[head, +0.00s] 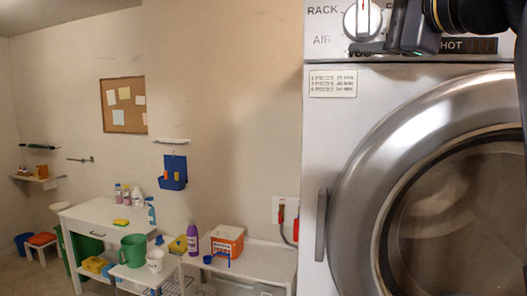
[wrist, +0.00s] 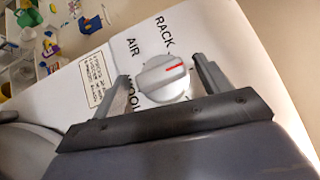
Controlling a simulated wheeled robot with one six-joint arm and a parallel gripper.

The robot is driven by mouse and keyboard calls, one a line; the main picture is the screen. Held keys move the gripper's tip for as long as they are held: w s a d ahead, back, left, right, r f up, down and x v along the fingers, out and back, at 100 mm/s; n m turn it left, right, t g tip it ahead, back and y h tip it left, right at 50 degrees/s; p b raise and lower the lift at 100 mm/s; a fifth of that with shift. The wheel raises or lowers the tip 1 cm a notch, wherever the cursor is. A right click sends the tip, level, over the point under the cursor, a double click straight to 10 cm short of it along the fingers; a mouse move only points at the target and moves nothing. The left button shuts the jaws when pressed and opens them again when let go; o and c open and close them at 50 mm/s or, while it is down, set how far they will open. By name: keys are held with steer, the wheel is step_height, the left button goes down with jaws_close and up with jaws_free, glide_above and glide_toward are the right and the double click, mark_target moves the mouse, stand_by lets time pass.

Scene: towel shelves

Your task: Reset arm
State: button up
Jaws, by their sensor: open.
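My gripper (head: 385,40) is at the top right of the head view, in front of the machine's control panel, with its arm reaching in from the right. In the wrist view my gripper (wrist: 160,70) is open, one finger on each side of a round light dial (wrist: 160,85) with a raised grip and a red mark. I cannot tell whether either finger touches the dial. The dial also shows in the head view (head: 362,18), partly above the gripper. Labels RACK, AIR and WOOL surround it; WOOL is partly covered by the gripper.
The front-loading machine (head: 318,140) fills the right side, with a large round door (head: 350,190) and a vertical handle (head: 321,225). To the left, a white table (head: 90,215) and a low bench (head: 265,258) hold bottles, a green jug (head: 133,250) and an orange box (head: 228,240).

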steer(key=m+t+b, duration=0.1)
steer(key=m, duration=0.1)
steer(key=m+t, duration=0.2)
steer(key=shift+a+f+t+b, duration=0.15)
steer(key=shift+f+t+b, duration=0.15)
steer(key=shift+f+b, duration=0.1)
steer(key=shift+m+t+h+b, duration=0.4)
steer(key=shift+m+t+h, duration=0.3)
steer(key=shift+m, duration=0.5)
steer(key=shift+r, duration=0.1)
